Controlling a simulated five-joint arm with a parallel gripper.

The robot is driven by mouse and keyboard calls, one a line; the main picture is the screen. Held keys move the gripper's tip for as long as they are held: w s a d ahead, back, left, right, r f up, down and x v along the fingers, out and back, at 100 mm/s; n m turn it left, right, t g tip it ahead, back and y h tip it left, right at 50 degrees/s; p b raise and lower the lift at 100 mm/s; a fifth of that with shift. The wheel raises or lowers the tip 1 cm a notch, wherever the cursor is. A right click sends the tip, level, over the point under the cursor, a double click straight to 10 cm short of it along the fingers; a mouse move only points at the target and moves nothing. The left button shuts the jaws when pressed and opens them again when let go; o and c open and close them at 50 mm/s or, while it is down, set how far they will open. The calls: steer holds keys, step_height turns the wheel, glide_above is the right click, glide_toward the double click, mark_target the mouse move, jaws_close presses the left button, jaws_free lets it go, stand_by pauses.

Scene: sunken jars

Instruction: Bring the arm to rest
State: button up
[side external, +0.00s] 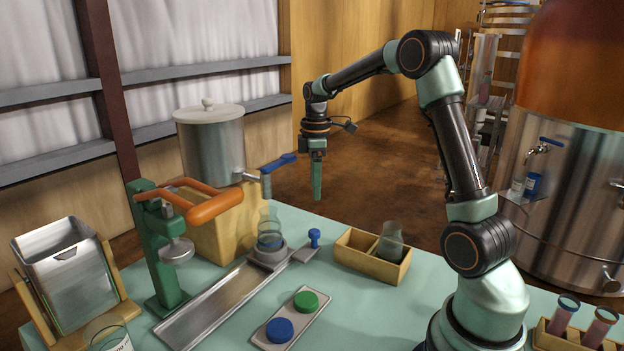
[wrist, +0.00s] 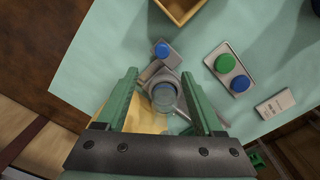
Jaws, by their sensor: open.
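My gripper (side external: 317,178) hangs from the raised arm, pointing down, high above the table's far edge and clear of everything. In the wrist view my gripper (wrist: 165,95) shows two green fingers spread apart with nothing held between them. Below and between the fingers, a glass jar (wrist: 164,96) stands in a round grey holder. In the side view the same jar (side external: 269,232) sits in that holder at the far end of a metal tray. The tray's blue knob (side external: 314,236) stands beside it.
A green press with orange handles (side external: 190,203) and a steel pot (side external: 212,148) with a tap stand left. A plate with green and blue discs (side external: 293,318) lies in front.

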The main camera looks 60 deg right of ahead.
steer(key=s+a+r+m+t, duration=0.35)
steer(key=a+r, duration=0.35)
steer(key=a, duration=0.4)
steer(key=s+a+m+t, duration=0.2)
steer(key=s+a+m, duration=0.2)
steer(key=s+a, duration=0.5)
steer(key=shift+f, duration=0.2)
steer(key=shift+s, duration=0.1)
